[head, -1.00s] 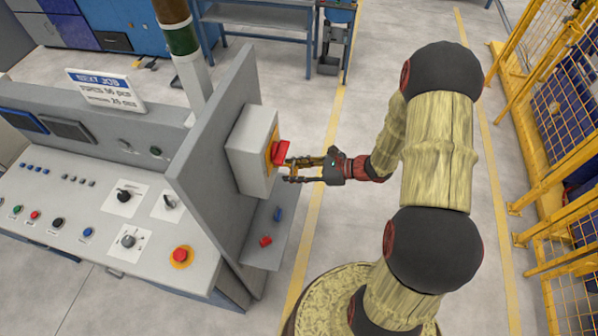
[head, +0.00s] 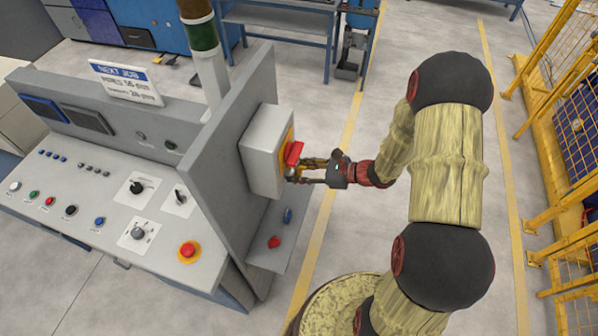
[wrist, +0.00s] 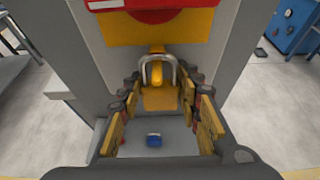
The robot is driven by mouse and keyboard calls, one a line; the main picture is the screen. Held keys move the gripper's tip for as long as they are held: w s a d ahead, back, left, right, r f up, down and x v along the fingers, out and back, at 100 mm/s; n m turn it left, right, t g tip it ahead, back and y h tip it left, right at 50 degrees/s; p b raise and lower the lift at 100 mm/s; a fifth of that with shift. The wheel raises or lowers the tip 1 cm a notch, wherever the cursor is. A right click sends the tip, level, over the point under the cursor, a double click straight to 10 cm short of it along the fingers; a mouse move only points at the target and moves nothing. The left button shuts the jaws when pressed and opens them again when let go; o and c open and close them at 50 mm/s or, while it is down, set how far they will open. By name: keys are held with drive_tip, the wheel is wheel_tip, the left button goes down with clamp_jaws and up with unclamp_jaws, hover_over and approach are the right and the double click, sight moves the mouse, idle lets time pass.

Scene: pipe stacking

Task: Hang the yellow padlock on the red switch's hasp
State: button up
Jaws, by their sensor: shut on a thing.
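The red switch (head: 294,153) sits on a yellow plate on the front of a grey box (head: 265,150). In the wrist view the red switch (wrist: 150,8) is at the top, with the yellow hasp (wrist: 157,72) below the plate. My gripper (head: 298,174) is at the box front, just below the switch. It is shut on the yellow padlock (wrist: 160,99), whose silver shackle points up at the hasp. The shackle arch frames the yellow hasp piece in the wrist view. I cannot tell whether the shackle passes through it or is in front.
A blue padlock (head: 288,215) and a red padlock (head: 274,242) lie on the small shelf (head: 262,259) below the box. A grey upright panel (head: 225,150) carries the box, beside the control desk (head: 90,215). Open floor is on the right, before a yellow fence (head: 560,130).

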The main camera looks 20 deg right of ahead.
drive_tip(key=shift+a+f, duration=0.1)
drive_tip(key=shift+a, duration=0.1)
drive_tip(key=o, duration=1.3)
drive_tip(key=shift+a, duration=0.2)
drive_tip(key=shift+w, duration=0.1)
drive_tip(key=v, duration=1.2)
